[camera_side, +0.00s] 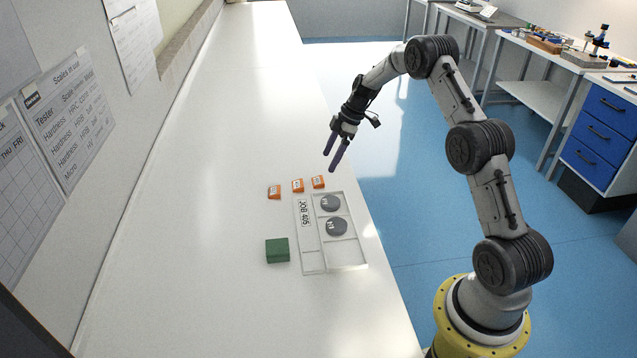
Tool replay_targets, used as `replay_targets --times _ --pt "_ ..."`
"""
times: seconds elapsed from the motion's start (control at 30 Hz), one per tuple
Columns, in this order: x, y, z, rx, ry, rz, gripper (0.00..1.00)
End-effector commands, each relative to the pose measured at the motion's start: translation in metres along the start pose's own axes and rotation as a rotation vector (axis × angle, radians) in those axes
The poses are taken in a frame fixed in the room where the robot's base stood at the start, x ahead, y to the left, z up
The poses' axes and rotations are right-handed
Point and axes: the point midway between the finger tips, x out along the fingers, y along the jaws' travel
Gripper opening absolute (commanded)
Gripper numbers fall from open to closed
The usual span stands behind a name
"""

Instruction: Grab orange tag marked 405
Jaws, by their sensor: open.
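Three small orange tags lie in a loose row on the white bench behind the tray: a left tag (274,192), a middle tag (297,185) and a right tag (318,182). Each has a pale label, but the print is too small to read, so I cannot tell which is marked 405. My gripper (335,164) is open and empty, with dark fingers pointing down. It is in the air above and to the right of the right tag, apart from all the tags.
A clear tray (347,254) labelled JOB 405 holds two grey discs (331,203) (337,226). A green block (277,250) sits left of it. The bench (200,200) is clear to the left and behind. The wall with posted sheets (66,108) borders the left.

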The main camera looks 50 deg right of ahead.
Motion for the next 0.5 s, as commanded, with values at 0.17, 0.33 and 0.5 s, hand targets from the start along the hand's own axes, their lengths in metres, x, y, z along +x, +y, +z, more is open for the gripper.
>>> replay_targets --times 0.17,0.33,0.5 --pt "0.017 0.000 0.000 0.000 0.000 0.000 0.93" --pt "0.025 -0.001 0.000 0.001 0.000 -0.001 0.93" --pt "0.047 -0.003 0.003 0.000 -0.001 -0.003 0.93"
